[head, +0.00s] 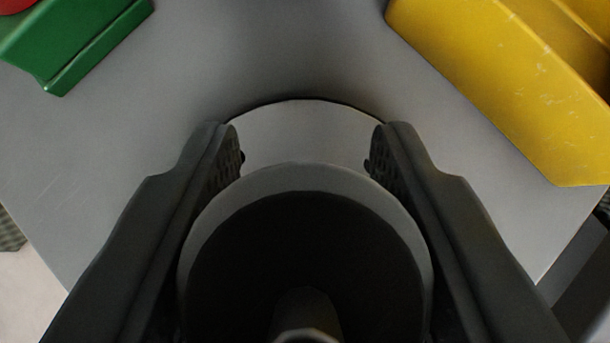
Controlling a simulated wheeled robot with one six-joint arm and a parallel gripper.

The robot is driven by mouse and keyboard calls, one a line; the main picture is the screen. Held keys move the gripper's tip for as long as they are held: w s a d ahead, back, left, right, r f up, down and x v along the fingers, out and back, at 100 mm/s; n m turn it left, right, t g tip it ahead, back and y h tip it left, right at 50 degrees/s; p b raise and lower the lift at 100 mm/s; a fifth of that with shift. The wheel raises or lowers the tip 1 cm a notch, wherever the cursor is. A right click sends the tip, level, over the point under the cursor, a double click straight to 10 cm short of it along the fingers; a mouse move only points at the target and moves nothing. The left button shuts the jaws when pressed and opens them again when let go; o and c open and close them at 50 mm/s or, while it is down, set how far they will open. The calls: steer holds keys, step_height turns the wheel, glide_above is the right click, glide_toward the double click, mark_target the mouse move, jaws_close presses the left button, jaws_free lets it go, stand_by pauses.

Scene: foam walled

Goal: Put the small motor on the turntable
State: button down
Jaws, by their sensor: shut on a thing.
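The small motor (305,132) is a grey cylinder with a black end face and a short metal shaft pointing toward the camera. It fills the lower middle of the head view. My gripper (305,155) is shut on it, one dark finger on each side of the grey body. The far end of the motor is over the grey table top; I cannot tell whether it touches the surface. I see no turntable in this view.
The grey table top (190,70) is bare around the motor. A green container (80,45) with something red by it is at the upper left. A large yellow bin (500,80) is at the upper right. Table edges show at the lower left and lower right.

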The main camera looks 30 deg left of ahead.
steer(key=c, duration=0.9)
jaws_free()
steer(key=shift+f, duration=0.1)
steer(key=shift+s+d+r, duration=0.1)
steer(key=shift+s+r, duration=0.1)
steer(key=shift+r, duration=0.2)
steer(key=v, duration=1.1)
steer(key=shift+s+r, duration=0.1)
steer(key=shift+s, duration=0.05)
steer(key=s+a+r+m+t+h, duration=0.1)
steer(key=s+r+t, duration=0.2)
steer(key=s, duration=0.7)
steer(key=s+a+r+m+t+h, duration=0.1)
steer(key=s+r+m+t, duration=0.1)
steer(key=s+r, duration=0.5)
steer(key=s+a+r+m+t+h, duration=0.1)
steer(key=s+r+t, duration=0.3)
steer(key=s, duration=1)
steer(key=shift+a+r+m+h, duration=0.4)
steer(key=shift+r+m+h, duration=0.1)
steer(key=shift+m, duration=0.2)
